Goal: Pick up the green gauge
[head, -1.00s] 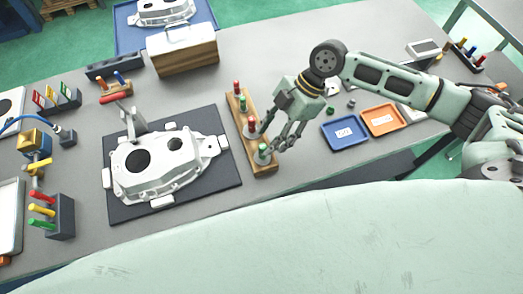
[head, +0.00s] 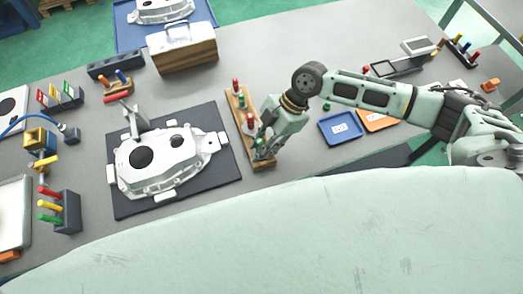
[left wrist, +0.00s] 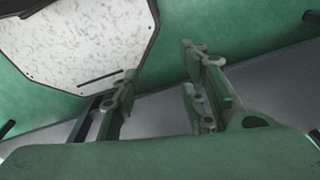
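The wooden gauge rack (head: 232,104) stands right of the dark mat, with red-topped gauges (head: 236,84) in its far and middle parts. The green gauge (head: 259,142) is at the rack's near end, mostly hidden by my right gripper (head: 262,152). The right gripper points down with its fingers right at the green gauge; whether they are closed on it is not clear. My left gripper (left wrist: 158,75) shows only in the left wrist view. Its fingers are apart with nothing between them.
A white casting (head: 160,165) sits on the dark mat (head: 214,192) left of the rack. A blue tray (head: 340,128) and an orange tray (head: 375,119) lie to the right. A block with red, yellow and green handles (head: 68,212) stands at the left. A wooden box (head: 186,58) is behind.

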